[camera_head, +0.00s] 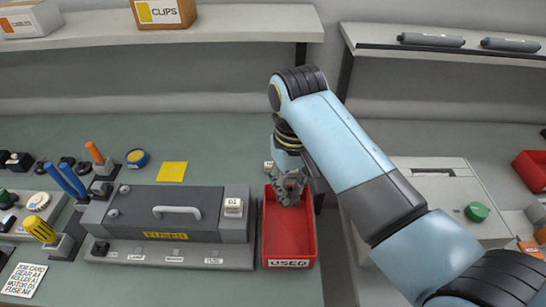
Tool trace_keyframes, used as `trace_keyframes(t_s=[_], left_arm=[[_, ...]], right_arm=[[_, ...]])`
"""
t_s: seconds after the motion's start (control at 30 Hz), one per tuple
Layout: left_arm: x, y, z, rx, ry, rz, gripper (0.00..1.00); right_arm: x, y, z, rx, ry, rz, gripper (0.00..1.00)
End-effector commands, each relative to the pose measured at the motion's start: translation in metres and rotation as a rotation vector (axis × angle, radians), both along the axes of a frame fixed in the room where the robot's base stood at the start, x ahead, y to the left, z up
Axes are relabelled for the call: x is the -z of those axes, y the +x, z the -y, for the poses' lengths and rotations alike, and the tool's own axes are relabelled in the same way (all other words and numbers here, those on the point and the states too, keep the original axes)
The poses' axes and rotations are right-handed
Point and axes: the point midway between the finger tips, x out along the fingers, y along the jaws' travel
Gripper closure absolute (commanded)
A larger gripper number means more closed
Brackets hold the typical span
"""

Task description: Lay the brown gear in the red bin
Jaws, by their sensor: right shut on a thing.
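My right gripper (289,196) points down over the red bin (289,243), inside the outline of its far half. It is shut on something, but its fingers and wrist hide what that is. I cannot make out a brown gear anywhere in view. The red bin is an open box with a "USED" label on its front, standing on the bench near its right edge. The part of its floor that shows in front of the gripper looks empty. How high the gripper is above the floor is hard to tell. My left gripper is not in view.
A grey machine with a handle (178,212) stands close left of the bin. A yellow note (172,172) and several tools lie on the bench (225,150). Right of a gap, a pale printer (440,178) carries a green round part (476,212). Another red bin (533,170) is far right.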

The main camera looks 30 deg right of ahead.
Motion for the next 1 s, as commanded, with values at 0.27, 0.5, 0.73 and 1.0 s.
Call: trace_keyframes(t_s=[0.27, 0.5, 0.73, 1.0], left_arm=[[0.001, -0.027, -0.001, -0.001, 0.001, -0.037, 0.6], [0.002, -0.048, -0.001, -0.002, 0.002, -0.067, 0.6], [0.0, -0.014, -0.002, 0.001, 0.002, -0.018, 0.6], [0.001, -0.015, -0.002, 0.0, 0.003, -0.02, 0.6]], right_arm=[[0.015, -0.001, 0.0, 0.0, -0.001, -0.003, 1.0], [0.044, -0.001, 0.001, 0.0, -0.002, -0.003, 1.0], [0.065, -0.001, 0.0, 0.0, -0.001, -0.002, 1.0], [0.072, -0.001, 0.0, 0.0, 0.0, -0.001, 1.0]])
